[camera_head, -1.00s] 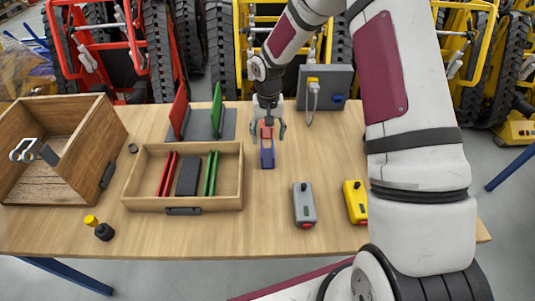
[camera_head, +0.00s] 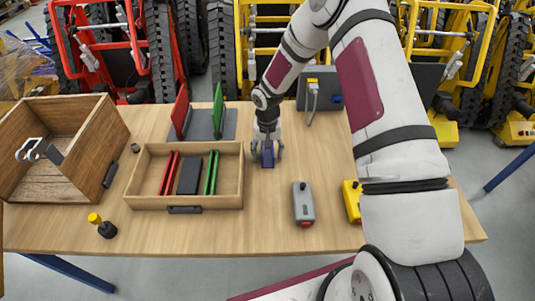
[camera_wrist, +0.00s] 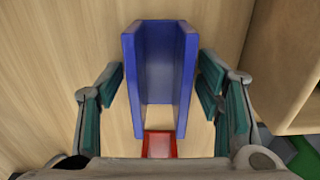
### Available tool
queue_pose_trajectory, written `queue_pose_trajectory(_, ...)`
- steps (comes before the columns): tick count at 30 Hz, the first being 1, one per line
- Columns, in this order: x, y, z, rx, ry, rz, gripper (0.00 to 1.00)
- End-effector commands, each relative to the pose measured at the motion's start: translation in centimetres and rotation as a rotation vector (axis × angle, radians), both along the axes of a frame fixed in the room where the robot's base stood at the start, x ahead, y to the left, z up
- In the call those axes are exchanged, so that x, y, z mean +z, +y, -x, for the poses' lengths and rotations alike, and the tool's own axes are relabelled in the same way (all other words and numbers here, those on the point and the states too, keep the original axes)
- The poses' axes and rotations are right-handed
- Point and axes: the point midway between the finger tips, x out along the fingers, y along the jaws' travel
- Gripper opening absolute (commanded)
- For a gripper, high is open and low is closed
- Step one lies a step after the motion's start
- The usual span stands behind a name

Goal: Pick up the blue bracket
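The blue bracket (camera_head: 268,157) lies on the wooden table, right of the shallow wooden tray. In the wrist view the blue bracket (camera_wrist: 160,65) is a U-shaped channel with two raised side walls. A red piece (camera_wrist: 160,144) sits at its near end; in the head view my gripper hides it. My gripper (camera_head: 267,152) is low over the bracket. In the wrist view my gripper (camera_wrist: 160,98) is open, with one green-padded finger on each side of the bracket.
The shallow tray (camera_head: 183,202) with red, dark and green plates stands close left. A grey control box (camera_head: 303,203) and a yellow one (camera_head: 352,201) lie to the right. A grey stand (camera_head: 207,124) with red and green panels is behind.

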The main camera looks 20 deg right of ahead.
Motion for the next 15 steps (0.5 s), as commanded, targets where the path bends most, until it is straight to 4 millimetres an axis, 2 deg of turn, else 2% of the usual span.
queue_pose_trajectory(1, 0.01, 0.0, 0.0, 0.0, 0.0, 0.0, 0.51)
queue_pose_trajectory(6, 0.02, -0.01, 0.01, 0.0, 0.0, 0.0, 0.12)
queue_pose_trajectory(8, 0.03, -0.01, 0.01, 0.0, 0.0, 0.0, 0.0)
queue_pose_trajectory(15, 0.12, -0.01, -0.03, 0.0, -0.001, 0.0, 0.0)
